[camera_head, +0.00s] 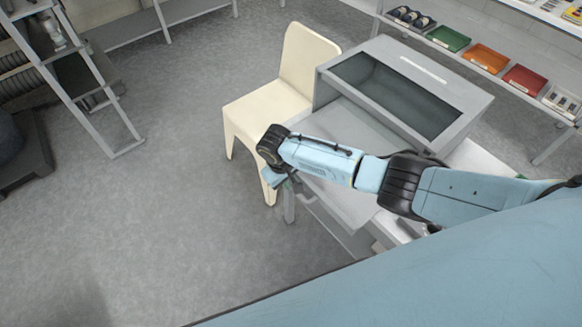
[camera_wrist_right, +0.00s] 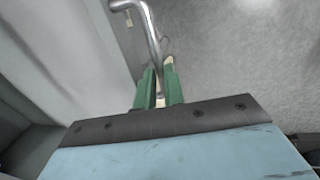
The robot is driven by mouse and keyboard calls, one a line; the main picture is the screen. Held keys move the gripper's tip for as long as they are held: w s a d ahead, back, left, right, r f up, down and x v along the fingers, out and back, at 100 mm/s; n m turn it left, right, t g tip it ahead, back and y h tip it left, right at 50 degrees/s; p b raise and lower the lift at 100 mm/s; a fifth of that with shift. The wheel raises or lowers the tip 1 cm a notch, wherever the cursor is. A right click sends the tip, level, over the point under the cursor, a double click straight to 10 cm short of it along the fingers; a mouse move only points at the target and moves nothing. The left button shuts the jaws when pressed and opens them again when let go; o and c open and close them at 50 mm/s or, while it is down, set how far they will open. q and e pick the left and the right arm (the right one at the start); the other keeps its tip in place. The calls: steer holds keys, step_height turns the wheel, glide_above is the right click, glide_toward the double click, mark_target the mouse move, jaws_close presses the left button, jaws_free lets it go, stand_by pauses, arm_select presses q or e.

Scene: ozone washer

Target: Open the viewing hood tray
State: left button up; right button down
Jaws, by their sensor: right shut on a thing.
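The viewing hood (camera_head: 395,95) is a grey box with a dark sloping window, standing on a grey bench. A flat light-grey panel (camera_head: 350,195), which looks like the tray, shows below it, partly covered by my right arm. My right gripper (camera_head: 277,180) is at the panel's left end, mostly hidden by the wrist. In the right wrist view its green fingers (camera_wrist_right: 160,88) are shut on a bent metal handle (camera_wrist_right: 150,35) beside a pale grey surface. How far the tray is out is hard to tell. My left gripper is not in view.
A cream chair (camera_head: 265,95) stands just behind my right gripper, close to the bench. A shelf with coloured bins (camera_head: 485,58) is at the back right. A grey rack (camera_head: 75,65) is at the far left.

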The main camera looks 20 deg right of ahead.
steer(key=shift+a, duration=0.25)
steer(key=c, duration=1.5)
jaws_free()
steer(key=r, duration=0.4)
steer(key=a+r+p, duration=0.1)
steer(key=r, duration=0.3)
steer(key=s+a+r+p, duration=0.1)
steer(key=r, duration=0.4)
steer(key=shift+a+r, duration=0.1)
steer(key=shift+a, duration=0.05)
